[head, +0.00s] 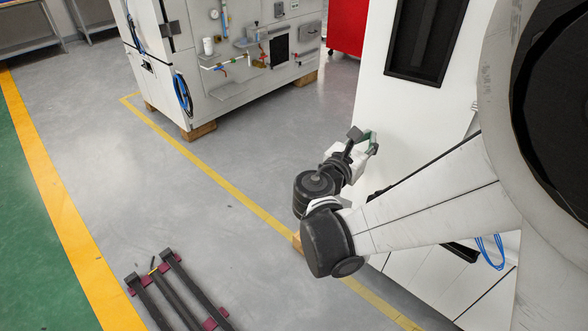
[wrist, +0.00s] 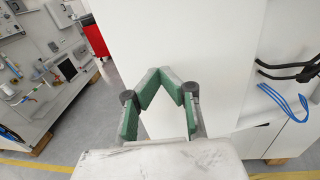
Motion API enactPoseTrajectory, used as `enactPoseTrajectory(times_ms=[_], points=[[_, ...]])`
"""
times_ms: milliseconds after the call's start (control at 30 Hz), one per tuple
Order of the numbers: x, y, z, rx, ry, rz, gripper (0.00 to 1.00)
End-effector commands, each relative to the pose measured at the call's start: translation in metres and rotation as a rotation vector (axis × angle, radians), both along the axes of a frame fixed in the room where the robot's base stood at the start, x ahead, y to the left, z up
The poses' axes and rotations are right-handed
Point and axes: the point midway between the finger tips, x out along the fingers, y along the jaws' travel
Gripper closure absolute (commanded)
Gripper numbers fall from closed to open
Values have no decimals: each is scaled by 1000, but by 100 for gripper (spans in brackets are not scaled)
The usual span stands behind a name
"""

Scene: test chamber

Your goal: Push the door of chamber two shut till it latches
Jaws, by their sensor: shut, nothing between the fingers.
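A tall white panel with a dark framed window stands beside my arm in the head view; it looks like the chamber door (head: 375,75), but no label shows. In the wrist view the plain white panel (wrist: 195,35) fills the middle, behind the fingers. My gripper (head: 364,137) is at the panel's lower left part in the head view. Its green-padded fingers show in the wrist view (wrist: 173,76), shut and empty, pointing at the white surface. I cannot tell whether they touch it. The latch and the door's gap are not clearly visible.
A second white cabinet (head: 225,100) with valves and hoses stands at the back left on wooden blocks. A red cabinet (head: 347,27) is behind. Dark rails (head: 175,290) lie on the floor at the front left. Blue cables (wrist: 288,103) hang at the right. The grey floor between is clear.

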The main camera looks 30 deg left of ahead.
Motion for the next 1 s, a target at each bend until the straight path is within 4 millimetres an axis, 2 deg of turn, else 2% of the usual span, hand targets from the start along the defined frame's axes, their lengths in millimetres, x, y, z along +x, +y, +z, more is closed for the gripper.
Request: enactPoseTrajectory(times_ms=[33,167,367,800,1000], points=[[-67,60,11,-20,-20,129,100],[-67,59,13,-43,-41,124,100],[-39,60,13,-41,-40,119,100],[42,66,12,-40,-38,118,100],[65,68,12,-39,-39,120,100]])
